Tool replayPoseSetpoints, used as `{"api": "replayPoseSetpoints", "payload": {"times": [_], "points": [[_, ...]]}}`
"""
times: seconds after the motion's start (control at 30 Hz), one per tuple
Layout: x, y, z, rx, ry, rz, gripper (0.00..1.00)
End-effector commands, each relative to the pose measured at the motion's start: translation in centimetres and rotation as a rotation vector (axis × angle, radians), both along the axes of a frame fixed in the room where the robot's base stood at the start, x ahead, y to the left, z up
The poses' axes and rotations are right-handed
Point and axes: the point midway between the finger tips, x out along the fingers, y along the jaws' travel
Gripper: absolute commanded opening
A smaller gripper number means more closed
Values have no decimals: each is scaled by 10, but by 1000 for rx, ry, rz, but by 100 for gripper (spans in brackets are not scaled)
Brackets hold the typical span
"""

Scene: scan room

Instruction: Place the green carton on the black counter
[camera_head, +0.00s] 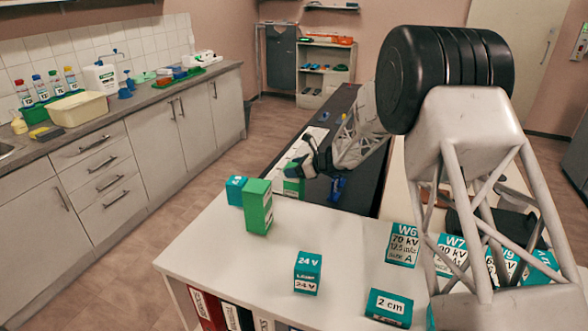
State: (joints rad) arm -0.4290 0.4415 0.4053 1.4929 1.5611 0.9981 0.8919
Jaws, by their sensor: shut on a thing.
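My gripper (292,172) is beyond the far edge of the white shelf top, at the near end of the black counter (352,188). It is shut on a green carton (293,187), of which only a small part shows below the fingers. I cannot tell whether this carton touches the surface under it. A taller green carton (257,207) stands upright on the white shelf top, left of and nearer than my gripper.
A small teal box (236,190) stands beside the taller carton. The white shelf top (230,255) also bears a 24 V box (307,273), a 2 cm box (389,307) and several teal boxes at right. A blue item (337,187) is on the black counter.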

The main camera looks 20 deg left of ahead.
Motion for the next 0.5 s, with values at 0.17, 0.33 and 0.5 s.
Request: {"api": "replayPoseSetpoints", "payload": {"times": [0.17,0.33,0.5], "points": [[0,0,-1,0,0,0,15],[0,0,-3,0,0,0,80],[0,0,-3,0,0,0,91]]}}
